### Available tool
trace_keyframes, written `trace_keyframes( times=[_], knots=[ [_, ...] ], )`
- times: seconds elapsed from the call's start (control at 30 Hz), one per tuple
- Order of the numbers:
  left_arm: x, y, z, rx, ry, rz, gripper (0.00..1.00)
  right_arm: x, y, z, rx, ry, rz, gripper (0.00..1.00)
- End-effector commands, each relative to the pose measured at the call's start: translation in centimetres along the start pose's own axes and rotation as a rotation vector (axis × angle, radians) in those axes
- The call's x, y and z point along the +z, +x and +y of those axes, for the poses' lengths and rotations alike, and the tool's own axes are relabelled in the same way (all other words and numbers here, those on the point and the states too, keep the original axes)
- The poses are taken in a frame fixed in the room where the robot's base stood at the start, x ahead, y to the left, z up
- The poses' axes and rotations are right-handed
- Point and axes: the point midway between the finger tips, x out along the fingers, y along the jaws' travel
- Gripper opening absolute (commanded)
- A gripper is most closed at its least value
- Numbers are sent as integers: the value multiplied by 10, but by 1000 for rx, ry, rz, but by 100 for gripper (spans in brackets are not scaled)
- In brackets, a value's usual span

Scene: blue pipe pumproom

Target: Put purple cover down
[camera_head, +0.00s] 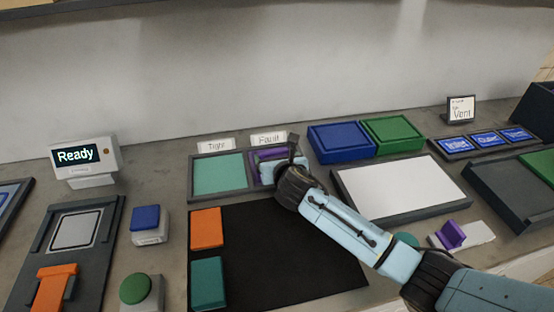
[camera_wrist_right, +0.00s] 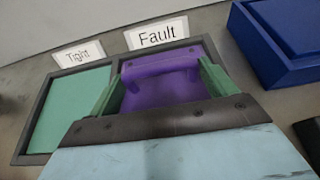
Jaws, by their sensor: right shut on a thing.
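The purple cover (camera_head: 262,155) is at the "Fault" compartment of a dark two-part tray (camera_head: 220,197), behind my right gripper (camera_head: 273,169). In the right wrist view the purple cover (camera_wrist_right: 165,85) lies between the two green fingers of my right gripper (camera_wrist_right: 162,88), which is shut on it. The cover looks flat and within the compartment's frame; I cannot tell whether it touches the bottom. The "Tight" compartment beside it holds a teal panel (camera_head: 219,174). My left gripper is not in view.
A blue box (camera_head: 340,141) and a green box (camera_head: 392,133) stand right of the tray. A black mat (camera_head: 290,260) with an orange block (camera_head: 206,228) and a teal block (camera_head: 208,283) lies in front. A white panel (camera_head: 400,188) is to the right, and a "Ready" display (camera_head: 80,158) at left.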

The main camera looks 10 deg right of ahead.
Motion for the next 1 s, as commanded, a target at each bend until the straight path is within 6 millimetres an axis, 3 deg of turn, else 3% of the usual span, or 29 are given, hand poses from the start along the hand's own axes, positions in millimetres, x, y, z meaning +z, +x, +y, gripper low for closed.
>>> trace_keyframes(
  times=[0.2,0.23,0.33,0.67,1.0],
  knots=[
    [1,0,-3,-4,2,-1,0,0,1,0,1,-1,-4,48],
    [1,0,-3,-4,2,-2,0,-1,0,0,0,-1,-1,88],
    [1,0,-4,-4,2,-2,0,-1,0,0,0,-1,0,100],
    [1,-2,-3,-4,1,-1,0,1,-4,0,1,-2,0,100],
    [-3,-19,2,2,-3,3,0,2,-60,0,1,-2,0,100]
  ],
)
